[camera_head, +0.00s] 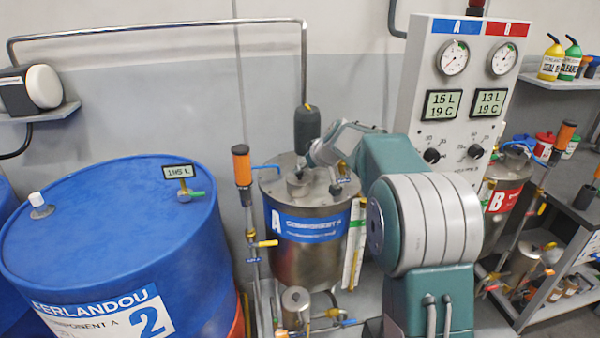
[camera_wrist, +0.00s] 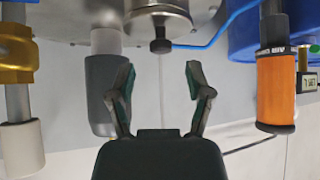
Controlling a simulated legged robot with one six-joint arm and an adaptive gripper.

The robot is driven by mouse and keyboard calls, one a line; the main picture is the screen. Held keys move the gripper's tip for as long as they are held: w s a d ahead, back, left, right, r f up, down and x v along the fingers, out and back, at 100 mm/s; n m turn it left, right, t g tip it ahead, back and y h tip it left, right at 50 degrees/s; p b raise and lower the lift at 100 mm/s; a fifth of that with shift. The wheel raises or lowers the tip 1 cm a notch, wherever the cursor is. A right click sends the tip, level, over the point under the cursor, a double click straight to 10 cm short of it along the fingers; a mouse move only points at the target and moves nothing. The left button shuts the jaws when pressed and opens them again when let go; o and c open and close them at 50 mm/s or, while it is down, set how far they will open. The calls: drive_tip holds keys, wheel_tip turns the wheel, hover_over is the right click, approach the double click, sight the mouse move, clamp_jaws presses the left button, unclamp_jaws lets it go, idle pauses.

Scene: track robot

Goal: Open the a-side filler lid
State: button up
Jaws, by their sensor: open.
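The A tank (camera_head: 305,252) is a steel vessel with a blue "A" label. Its filler lid (camera_head: 298,186) is a small round metal cap on the tank top, near the front left. In the wrist view, which looks upside down, the lid (camera_wrist: 158,20) is at the top, with a dark knob (camera_wrist: 160,46) hanging from it in the picture. My gripper (camera_wrist: 159,70) is open and empty, its two fingers spread either side of the knob's line, with the tips short of the knob in the picture. In the head view, my wrist hides most of the gripper beside the lid.
A dark grey cylinder (camera_head: 307,128) rises behind the lid. An orange-handled pipe (camera_head: 241,165) and blue tube stand left of the tank, beside a blue drum (camera_head: 110,230). The gauge panel (camera_head: 462,100) and B tank (camera_head: 505,190) are to the right.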

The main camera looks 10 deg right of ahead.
sight(299, 175)
drive_tip(key=shift+x, duration=2.4)
drive_tip(key=shift+r, duration=0.1)
clamp_jaws()
